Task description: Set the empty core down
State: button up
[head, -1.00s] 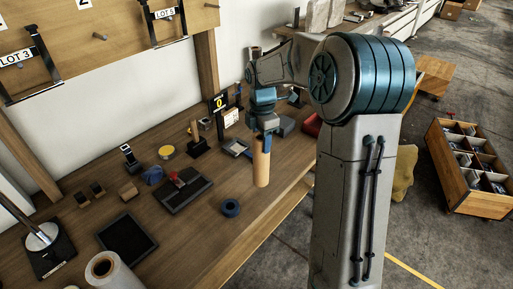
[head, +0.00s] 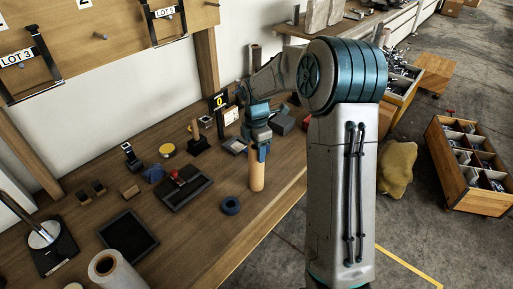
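The empty core is a tan upright cylinder (head: 257,178) near the front edge of the wooden workbench, right of centre in the head view. My gripper (head: 261,153) points down at its top, with a blue finger against the core's upper side. The gripper looks shut on the core, though the far finger is hidden. The core's lower end is at or just above the bench top; I cannot tell whether it touches.
A dark tray with a red-knobbed tool (head: 184,188), a black square tray (head: 128,236) and a white roll (head: 110,272) are further left. Bare bench surrounds the core. A wooden crate (head: 474,200) stands on the floor.

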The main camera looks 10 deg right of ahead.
jog(key=shift+o, duration=0.8)
jog(key=shift+r, duration=0.1)
notch_tip(320, 180, up, 11)
jog(key=s+r+m, duration=0.3)
jog(key=s+m, duration=0.1)
jog(key=s, duration=0.2)
jog(key=s+f+m+t, duration=0.2)
jog(key=s+m+t, duration=0.1)
jog(key=s+m, duration=1.3)
jog(key=s, duration=0.6)
jog(key=shift+f+m+b, duration=0.2)
jog(key=shift+m+b, duration=0.15)
jog(key=shift+m, duration=0.05)
jog(key=shift+s, duration=0.1)
